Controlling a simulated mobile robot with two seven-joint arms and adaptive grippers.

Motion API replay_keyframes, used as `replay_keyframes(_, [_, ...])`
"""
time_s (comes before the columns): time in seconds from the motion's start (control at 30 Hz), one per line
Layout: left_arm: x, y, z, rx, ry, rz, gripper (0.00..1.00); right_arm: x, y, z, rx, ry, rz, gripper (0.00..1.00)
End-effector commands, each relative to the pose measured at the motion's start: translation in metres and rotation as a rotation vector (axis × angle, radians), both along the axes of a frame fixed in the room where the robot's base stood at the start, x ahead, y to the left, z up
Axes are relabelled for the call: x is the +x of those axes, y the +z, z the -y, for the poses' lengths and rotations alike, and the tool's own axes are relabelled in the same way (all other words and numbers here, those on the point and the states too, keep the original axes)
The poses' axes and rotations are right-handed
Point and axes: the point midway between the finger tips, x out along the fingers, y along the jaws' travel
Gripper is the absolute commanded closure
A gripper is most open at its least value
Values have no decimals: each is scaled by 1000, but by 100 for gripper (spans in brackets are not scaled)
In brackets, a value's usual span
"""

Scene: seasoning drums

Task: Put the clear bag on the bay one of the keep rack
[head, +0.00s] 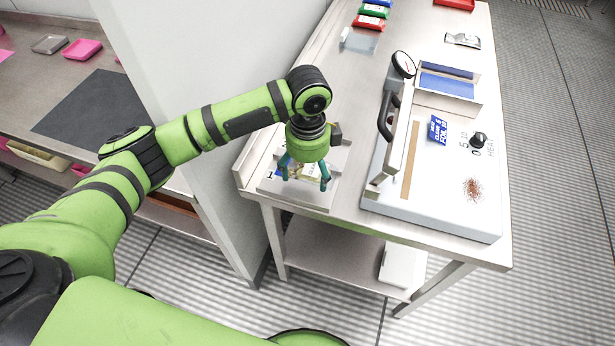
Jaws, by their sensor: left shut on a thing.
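My left gripper (305,180) points down over the front left corner of the steel table. Its teal fingers are shut on a small bag (308,170) that looks clear, with pale yellowish-green parts showing. The gripper hides much of the bag. Below it is a low pale rack (300,198) with a "1" mark at its left, which looks like bay one of the keep rack. A blue patch shows beside the left finger. I cannot tell whether the bag touches the rack. My right gripper is not in view.
A white sealing machine (430,213) with a black handle stands right of the rack. Red, green and blue trays (369,23) and a silvery pouch (462,40) lie farther back. A pale wall (215,60) rises left of the table (340,105). The table's middle strip is clear.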

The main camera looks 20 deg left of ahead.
Motion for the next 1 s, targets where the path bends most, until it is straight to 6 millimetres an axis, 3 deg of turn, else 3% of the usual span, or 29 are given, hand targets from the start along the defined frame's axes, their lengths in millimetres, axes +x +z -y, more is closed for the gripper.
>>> replay_keyframes(0.4, [0,-47,0,0,2,1,29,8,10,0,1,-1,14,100])
replay_keyframes(0.8, [0,-53,0,0,1,1,29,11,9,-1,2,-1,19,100])
replay_keyframes(0.83, [0,-53,0,0,1,2,6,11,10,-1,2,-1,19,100])
replay_keyframes(0.87, [0,-53,0,0,1,2,0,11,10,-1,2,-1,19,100])
replay_keyframes(1.0, [1,-52,0,0,1,2,0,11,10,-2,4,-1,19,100])
